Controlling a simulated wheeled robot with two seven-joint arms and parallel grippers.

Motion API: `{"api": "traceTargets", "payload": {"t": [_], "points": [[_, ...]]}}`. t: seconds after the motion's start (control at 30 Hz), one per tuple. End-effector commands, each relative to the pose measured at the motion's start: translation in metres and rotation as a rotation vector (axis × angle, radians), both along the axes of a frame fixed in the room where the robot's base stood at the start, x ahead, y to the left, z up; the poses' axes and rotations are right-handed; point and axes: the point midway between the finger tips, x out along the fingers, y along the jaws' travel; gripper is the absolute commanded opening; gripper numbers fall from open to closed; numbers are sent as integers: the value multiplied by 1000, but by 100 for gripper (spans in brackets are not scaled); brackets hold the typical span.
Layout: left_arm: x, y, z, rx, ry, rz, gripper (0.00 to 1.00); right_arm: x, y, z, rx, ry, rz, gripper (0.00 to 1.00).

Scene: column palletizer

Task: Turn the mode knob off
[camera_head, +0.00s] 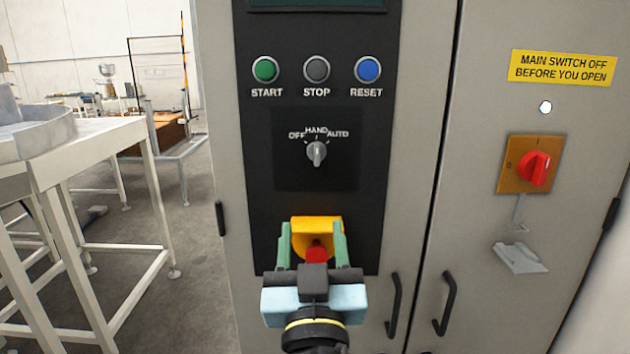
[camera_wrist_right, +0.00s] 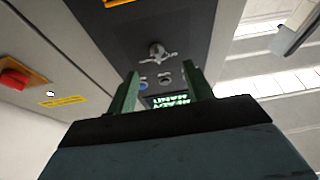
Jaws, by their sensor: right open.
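The mode knob (camera_head: 316,153) is a small grey knob on the black control panel (camera_head: 260,215). It points up at HAND, between the OFF label (camera_head: 297,135) on its left and AUTO on its right. In the right wrist view the knob (camera_wrist_right: 157,52) shows upside down, beyond the fingertips. My right gripper (camera_head: 313,228) is below the knob in the head view, its green fingers apart and empty. It overlaps a yellow box (camera_head: 300,222) with a red button (camera_head: 317,252); contact cannot be told. My left gripper is not in view.
Green START (camera_head: 265,69), grey STOP (camera_head: 316,69) and blue RESET (camera_head: 367,69) buttons sit above the knob. A red main switch (camera_head: 536,168) is on the right door. Black door handles (camera_head: 394,305) stick out below. A white-framed table (camera_head: 95,145) stands at left.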

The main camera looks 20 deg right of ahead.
Motion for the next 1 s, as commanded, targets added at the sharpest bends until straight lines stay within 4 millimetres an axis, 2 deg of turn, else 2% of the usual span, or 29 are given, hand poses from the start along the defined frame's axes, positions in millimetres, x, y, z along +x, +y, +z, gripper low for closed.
{"api": "traceTargets", "payload": {"t": [0.03,0.17,0.3,0.7,0.83,1.0], "points": [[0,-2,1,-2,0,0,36,-4,-3,11,17,-23,-7,51],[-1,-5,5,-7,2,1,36,-1,-8,22,25,-45,-15,51],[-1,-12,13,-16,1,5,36,19,-14,32,23,-43,-16,51],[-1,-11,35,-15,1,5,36,91,-34,61,22,-41,-16,51],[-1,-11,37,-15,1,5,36,104,-38,65,22,-39,-15,51],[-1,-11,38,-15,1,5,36,110,-40,67,24,-39,-14,51]]}}
